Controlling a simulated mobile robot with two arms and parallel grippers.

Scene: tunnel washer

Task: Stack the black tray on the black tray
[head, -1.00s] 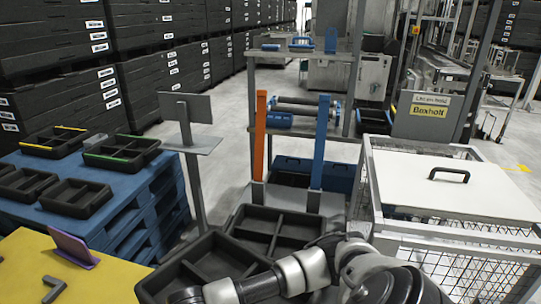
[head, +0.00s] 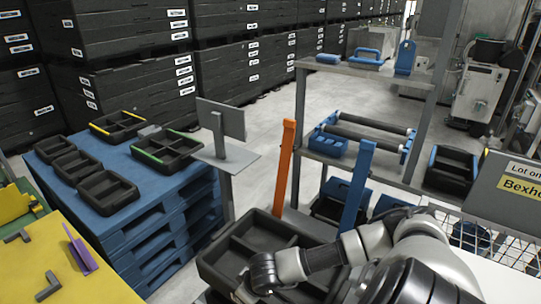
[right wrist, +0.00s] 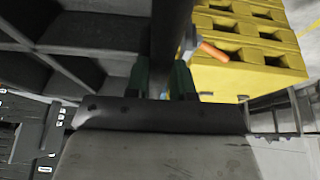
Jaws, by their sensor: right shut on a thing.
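A large black tray with compartments (head: 262,226) shows at the bottom middle of the head view, in front of the orange and blue posts. My right arm reaches across it from the right. My right gripper (right wrist: 162,84) is shut on the wall of a black tray (right wrist: 164,40) in the right wrist view; the tray's compartments open to the left. In the head view the fingertips are largely hidden by my wrist. A second large tray is not clearly visible, and I cannot tell whether one lies under this tray. My left gripper is not in view.
Several smaller black trays (head: 108,192) lie on a blue pallet stack (head: 185,206) at the left. A grey sign stand (head: 226,160), an orange post (head: 284,165) and a blue post (head: 357,185) stand close behind the large tray. A yellow table (head: 75,270) is at lower left.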

